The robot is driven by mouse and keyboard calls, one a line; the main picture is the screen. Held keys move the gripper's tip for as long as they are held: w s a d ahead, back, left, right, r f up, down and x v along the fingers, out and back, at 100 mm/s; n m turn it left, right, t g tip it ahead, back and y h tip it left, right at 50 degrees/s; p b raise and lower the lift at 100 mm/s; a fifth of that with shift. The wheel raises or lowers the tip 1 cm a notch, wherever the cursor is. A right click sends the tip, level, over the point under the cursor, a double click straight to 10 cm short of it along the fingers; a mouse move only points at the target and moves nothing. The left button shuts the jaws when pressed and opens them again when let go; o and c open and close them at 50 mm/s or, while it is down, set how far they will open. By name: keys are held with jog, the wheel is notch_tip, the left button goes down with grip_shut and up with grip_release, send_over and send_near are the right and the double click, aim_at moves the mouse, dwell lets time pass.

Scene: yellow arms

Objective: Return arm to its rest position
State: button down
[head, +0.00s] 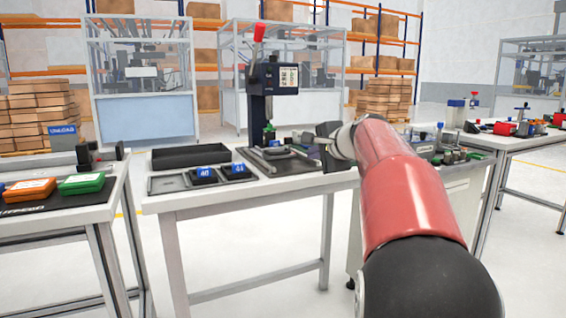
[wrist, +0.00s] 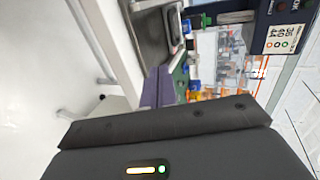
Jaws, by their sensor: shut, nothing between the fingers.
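My red and black arm reaches from the lower right of the head view toward the middle table. My gripper (head: 306,138) is at its far end, above the right part of that table, just right of the dark press (head: 262,95) with the red-handled lever. In the wrist view the fingers (wrist: 160,87) are together with nothing between them. A dark tray or fixture (wrist: 153,40) lies beyond them there. My arm hides part of the table's right side.
The middle table (head: 250,194) holds a black bin (head: 190,156) and a tray with blue-labelled parts (head: 203,174). A left table carries an orange case (head: 29,190) and a green case (head: 81,183). Another table stands right. Open floor lies in front.

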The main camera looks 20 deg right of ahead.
jog(key=s+a+f+n+g+y, duration=0.1)
jog(key=s+a+f+n+g, duration=0.1)
jog(key=s+a+f+n, duration=0.45)
jog(key=s+a+f+n+g, duration=0.2)
jog(key=s+a+f, duration=0.2)
jog(key=s+a, duration=0.6)
jog(key=s+a+f+n+g+h, duration=0.1)
jog(key=s+a+f+n+g, duration=0.1)
jog(key=s+f+n, duration=0.2)
jog(key=s+a+f+n+g+h, duration=0.1)
jog(key=s+f+n, duration=0.3)
jog(key=s+f, duration=0.7)
jog(key=shift+s+a+n+g, duration=0.4)
jog(key=shift+s+a, duration=0.25)
jog(key=shift+s, duration=0.35)
